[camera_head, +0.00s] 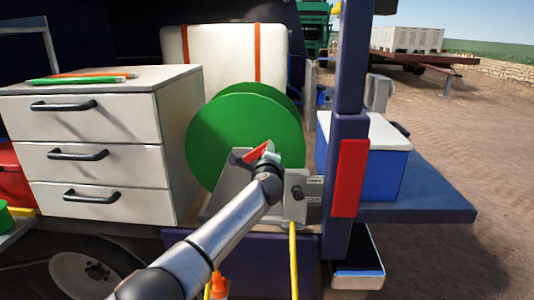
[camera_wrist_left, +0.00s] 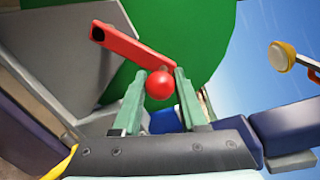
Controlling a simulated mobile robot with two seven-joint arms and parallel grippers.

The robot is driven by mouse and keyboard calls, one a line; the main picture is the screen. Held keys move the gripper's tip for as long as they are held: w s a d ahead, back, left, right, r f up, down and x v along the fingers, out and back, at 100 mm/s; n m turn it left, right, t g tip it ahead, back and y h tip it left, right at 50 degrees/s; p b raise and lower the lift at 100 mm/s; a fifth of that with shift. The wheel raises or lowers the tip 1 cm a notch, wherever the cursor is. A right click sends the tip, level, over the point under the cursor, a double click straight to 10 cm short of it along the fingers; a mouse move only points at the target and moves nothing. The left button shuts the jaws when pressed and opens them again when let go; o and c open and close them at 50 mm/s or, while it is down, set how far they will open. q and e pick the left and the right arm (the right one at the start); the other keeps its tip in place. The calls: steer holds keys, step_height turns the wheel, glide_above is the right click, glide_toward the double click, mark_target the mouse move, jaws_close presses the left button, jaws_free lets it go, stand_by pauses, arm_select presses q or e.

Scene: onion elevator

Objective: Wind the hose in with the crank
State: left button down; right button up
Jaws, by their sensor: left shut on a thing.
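A green hose reel (camera_head: 235,125) stands on the truck bed, and it also shows in the left wrist view (camera_wrist_left: 205,30). Its red crank (camera_head: 258,151) is at the reel's front; its arm (camera_wrist_left: 125,43) ends near a round red knob (camera_wrist_left: 160,85). My left gripper (camera_wrist_left: 161,88) is shut on the knob, one finger on each side. In the head view my left wrist (camera_head: 266,164) hides the knob and most of the fingers. The yellow hose (camera_head: 294,262) hangs from the grey panel beside the reel. My right gripper is not in view.
A white drawer cabinet (camera_head: 107,158) stands left of the reel. A dark blue post (camera_head: 345,110) with a red plate (camera_head: 349,178) rises to the right. A blue cooler (camera_head: 362,160) sits on a side shelf (camera_head: 425,200). A white tank (camera_head: 222,55) is behind.

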arm_select(q)
steer(key=shift+d, duration=0.1)
steer(key=shift+c, duration=2.2)
jaws_free()
steer(key=s+r, duration=0.1)
steer(key=s, duration=1.1)
steer(key=shift+s+p, duration=0.2)
steer(key=shift+p, duration=0.15)
